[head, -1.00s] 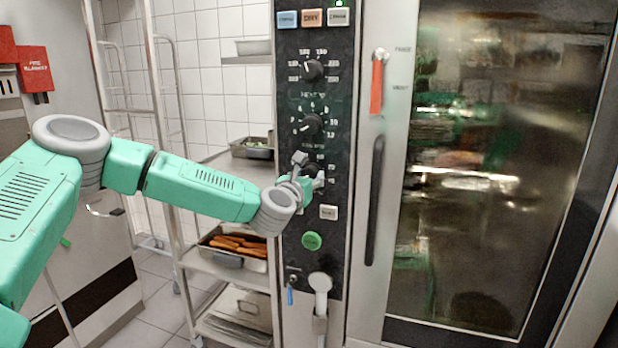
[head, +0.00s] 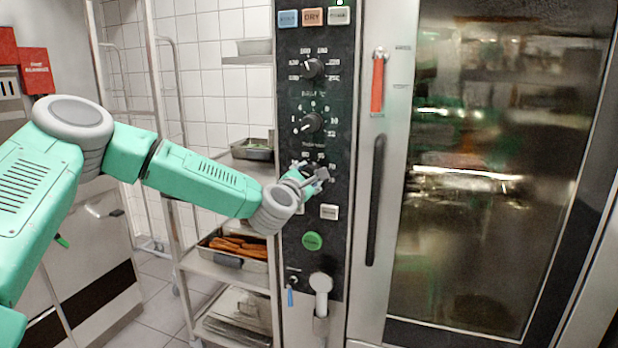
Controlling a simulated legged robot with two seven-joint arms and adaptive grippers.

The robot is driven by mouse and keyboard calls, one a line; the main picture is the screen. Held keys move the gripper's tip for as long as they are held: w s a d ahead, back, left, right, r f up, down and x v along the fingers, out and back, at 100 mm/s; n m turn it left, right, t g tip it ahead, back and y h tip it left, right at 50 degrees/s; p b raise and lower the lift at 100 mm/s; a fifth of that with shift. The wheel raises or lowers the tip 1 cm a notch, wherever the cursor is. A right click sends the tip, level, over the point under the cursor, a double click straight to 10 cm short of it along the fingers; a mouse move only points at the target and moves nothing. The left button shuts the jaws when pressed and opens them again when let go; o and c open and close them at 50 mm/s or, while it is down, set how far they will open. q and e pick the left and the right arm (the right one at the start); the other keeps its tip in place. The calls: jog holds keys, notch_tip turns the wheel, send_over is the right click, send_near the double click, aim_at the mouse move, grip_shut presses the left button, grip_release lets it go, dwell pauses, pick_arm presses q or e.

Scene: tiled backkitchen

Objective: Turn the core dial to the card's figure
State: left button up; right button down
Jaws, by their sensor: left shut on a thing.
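The black control panel (head: 293,215) of the oven carries a column of dials. My left gripper (head: 317,180) is shut at the third dial from the top, and the dial itself is hidden behind the fingers. From its place it looks like the core dial; only a few of its scale marks (head: 319,156) show above the gripper, too small to read. I cannot see where its pointer stands. I cannot make out a card with a figure. My right gripper is not in view.
Above are the top dial (head: 312,69) and the middle dial (head: 311,122). Below are a white button (head: 329,212), a green button (head: 312,241) and a hand shower (head: 321,283). The glass oven door (head: 480,200) is at right, a rack with trays (head: 226,260) at left.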

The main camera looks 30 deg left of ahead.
pick_arm(q)
jog(key=m, duration=0.4)
jog(key=shift+r+m+p, duration=0.25)
jog(key=shift+m+p, duration=0.05)
jog(key=m+p, duration=0.1)
jog(key=m, duration=0.3)
jog(key=shift+f+m, duration=0.1)
jog(key=shift+m, duration=0.2)
jog(key=o, duration=0.9)
jog(key=shift+o, duration=1.2)
jog(key=shift+w+f, duration=0.25)
jog(key=shift+w, duration=0.05)
jog(key=shift+s, duration=0.35)
jog(key=v, duration=1.1)
